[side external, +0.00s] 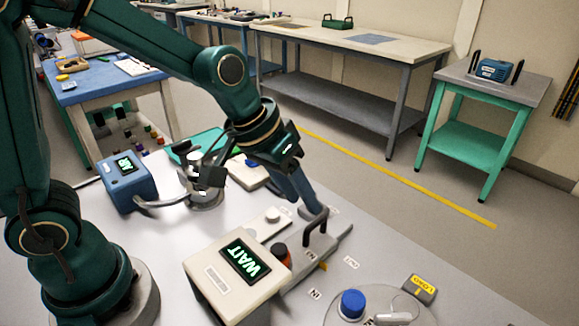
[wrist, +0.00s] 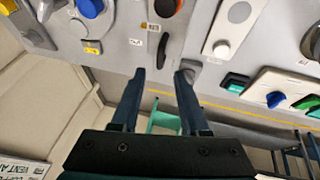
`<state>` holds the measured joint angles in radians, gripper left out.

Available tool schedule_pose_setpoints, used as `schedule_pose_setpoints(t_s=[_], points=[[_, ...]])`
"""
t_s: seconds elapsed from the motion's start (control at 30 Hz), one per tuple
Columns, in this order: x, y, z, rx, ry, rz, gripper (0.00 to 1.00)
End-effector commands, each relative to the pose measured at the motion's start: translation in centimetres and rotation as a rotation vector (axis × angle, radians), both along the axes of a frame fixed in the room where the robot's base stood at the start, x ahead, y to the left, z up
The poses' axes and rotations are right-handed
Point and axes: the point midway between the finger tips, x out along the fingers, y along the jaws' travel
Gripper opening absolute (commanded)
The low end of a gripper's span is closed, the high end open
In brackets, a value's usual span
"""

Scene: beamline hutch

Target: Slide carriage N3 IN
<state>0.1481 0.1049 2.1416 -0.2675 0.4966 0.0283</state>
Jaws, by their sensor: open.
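The carriage that I take as N3 is a grey slide with a black arched handle (side external: 315,226), beside the WAIT box. The handle also shows in the wrist view (wrist: 162,50), just beyond my fingertips and roughly centred between them. My gripper (wrist: 161,75) is open and empty. In the side view my gripper (side external: 308,207) points down at the handle's far side, close to it; I cannot tell whether they touch. A dark knob with an orange-brown side (side external: 281,254) stands near the handle. Small labels lie around the slide, too small to read surely.
A cream box (side external: 215,290) with a lit WAIT screen stands left of the slide. A blue knob (side external: 352,303) on a round plate and a yellow LOAD tag (side external: 421,289) are at front right. A blue box (side external: 127,182) with a lit screen stands at back left.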

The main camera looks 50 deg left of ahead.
Motion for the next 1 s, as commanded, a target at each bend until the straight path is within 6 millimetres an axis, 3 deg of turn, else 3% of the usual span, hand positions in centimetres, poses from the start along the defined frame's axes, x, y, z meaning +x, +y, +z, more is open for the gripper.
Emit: schedule_pose_setpoints(t_s=[0.17, 0.53, 0.77, 1.0], points=[[-0.3, -0.6, 0.7, -0.009, 0.093, -0.033, 0.45], [1.7, -0.3, 1.4, 0.001, 0.352, -0.085, 0.45], [2.5, 0.0, -0.2, 0.003, 0.383, -0.077, 0.45], [2.5, -0.6, -3.1, 0.002, 0.383, -0.079, 0.45]])
